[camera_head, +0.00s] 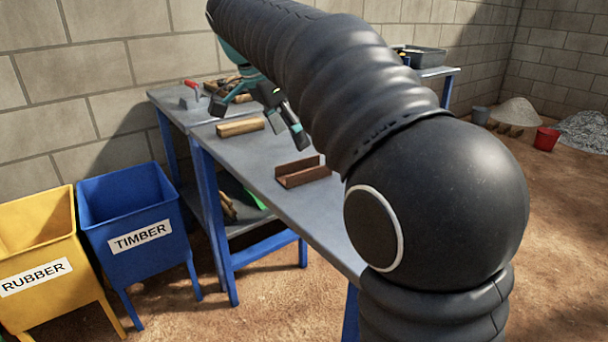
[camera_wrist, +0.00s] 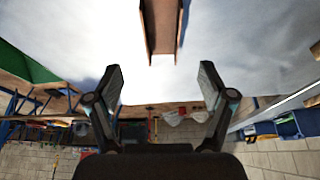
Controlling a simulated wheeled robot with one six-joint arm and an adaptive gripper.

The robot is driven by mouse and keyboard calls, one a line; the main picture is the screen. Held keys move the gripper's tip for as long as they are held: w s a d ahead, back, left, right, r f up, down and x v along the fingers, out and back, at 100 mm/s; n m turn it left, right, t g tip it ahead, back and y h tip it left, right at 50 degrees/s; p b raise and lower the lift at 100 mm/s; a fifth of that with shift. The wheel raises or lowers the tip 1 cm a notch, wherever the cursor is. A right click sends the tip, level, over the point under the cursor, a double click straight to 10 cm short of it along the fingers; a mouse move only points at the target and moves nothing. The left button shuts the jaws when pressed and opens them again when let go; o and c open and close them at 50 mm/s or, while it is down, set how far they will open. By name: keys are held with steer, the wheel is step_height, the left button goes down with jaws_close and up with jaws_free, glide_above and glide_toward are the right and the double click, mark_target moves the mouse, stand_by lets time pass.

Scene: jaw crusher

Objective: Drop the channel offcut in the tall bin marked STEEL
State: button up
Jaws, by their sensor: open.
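The channel offcut (camera_head: 303,173) is a short, rusty brown U-shaped piece. It lies on the grey workbench top (camera_head: 240,160), partly beside my arm in the picture. A brown channel-shaped piece, which looks like the offcut, also shows at the top of the wrist view (camera_wrist: 161,30), beyond my fingertips and roughly centred between them. My gripper (camera_head: 258,121) is open and empty above the bench, to the left of and behind the offcut. Both fingers show spread apart in the wrist view (camera_wrist: 161,80). No bin marked STEEL shows in either view.
A yellow bin marked RUBBER (camera_head: 38,235) and a blue bin marked TIMBER (camera_head: 125,190) stand left of the bench. A wooden block (camera_head: 240,127) lies near my gripper. A red-handled tool (camera_head: 192,88) is farther back. A red bucket (camera_head: 546,139) stands by heaps on the right.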

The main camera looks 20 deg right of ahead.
mark_target(302, 162)
steer(key=x, duration=0.8)
steer(key=shift+w+f+b, duration=0.1)
steer(key=shift+w+b, duration=0.1)
steer(key=shift+b, duration=0.15)
jaws_close()
steer(key=shift+r, duration=0.8)
step_height(302, 162, up, 3)
steer(key=shift+r+p, duration=0.1)
steer(key=shift+p, duration=0.25)
steer(key=s+d+r, duration=0.6)
steer(key=s+d, duration=0.2)
steer(key=shift+r, duration=0.15)
